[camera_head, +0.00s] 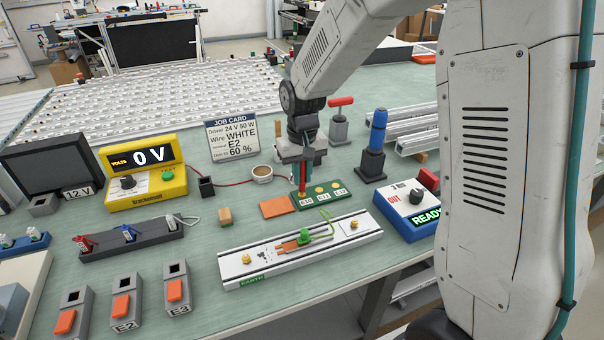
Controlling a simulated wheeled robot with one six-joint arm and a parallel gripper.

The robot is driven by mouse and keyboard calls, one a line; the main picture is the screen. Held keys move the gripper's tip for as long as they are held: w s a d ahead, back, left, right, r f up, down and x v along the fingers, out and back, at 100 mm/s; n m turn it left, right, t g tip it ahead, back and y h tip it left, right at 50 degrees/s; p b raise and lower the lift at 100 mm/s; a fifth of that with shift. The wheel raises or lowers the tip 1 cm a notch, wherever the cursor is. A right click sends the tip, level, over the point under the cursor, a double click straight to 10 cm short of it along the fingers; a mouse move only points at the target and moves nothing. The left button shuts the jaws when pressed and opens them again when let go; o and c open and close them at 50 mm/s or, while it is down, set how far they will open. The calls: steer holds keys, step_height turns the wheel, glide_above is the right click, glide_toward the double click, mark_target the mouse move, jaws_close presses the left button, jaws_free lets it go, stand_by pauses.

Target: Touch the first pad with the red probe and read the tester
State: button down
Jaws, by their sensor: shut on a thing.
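My gripper (302,158) points down above the green pad board (340,197) and is shut on the red probe (302,180). The probe is roughly upright, its tip at the leftmost of three gold pads, the first pad (303,194). I cannot tell whether the tip touches the pad or is just above it. The other pads lie to the right, with labels too small to read surely. The yellow tester (146,181) stands at the left, and its display (149,156) reads 0 V. A red lead (235,183) runs across the bench toward the probe.
A job card (232,138) stands behind. A blue box reading READY (408,214) is right of the board. A white rail (290,256) lies in front, an orange tile (277,207) beside the board.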

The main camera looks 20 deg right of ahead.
steer(key=shift+s+f, duration=0.1)
steer(key=shift+r, duration=3.05)
